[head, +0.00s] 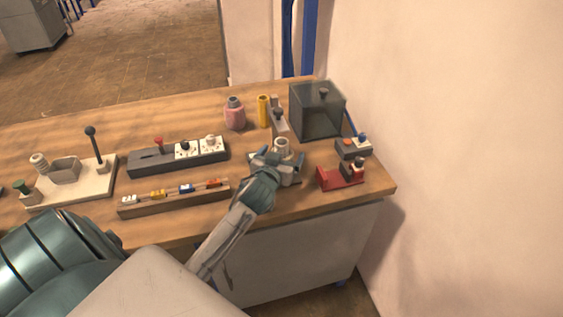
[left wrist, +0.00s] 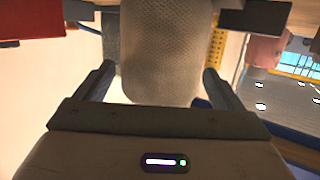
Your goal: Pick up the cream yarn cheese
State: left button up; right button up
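The cream yarn cheese (head: 282,145) is a pale upright cylinder near the table's right end in the head view, at the tips of my left gripper (head: 279,156). In the left wrist view the cream yarn cheese (left wrist: 165,55) shows large, with a woven surface, between the two fingers of my left gripper (left wrist: 158,72). The fingers are spread on either side of it. A gap shows at the left finger; the right finger is very close, and I cannot tell if it touches. The cheese's lower part is hidden by the gripper in the head view. My right gripper is not in view.
A red fixture (head: 340,178) stands close on the right, and a dark clear box (head: 317,112) behind it. A pink jar (head: 235,114) and a yellow tube (head: 263,110) stand further back. A wooden rail with small coloured pieces (head: 172,195) lies left of the gripper.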

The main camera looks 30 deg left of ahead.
pick_arm(q)
jog(key=c, duration=1.1)
jog(key=shift+c, duration=0.4)
jog(key=shift+r, duration=0.15)
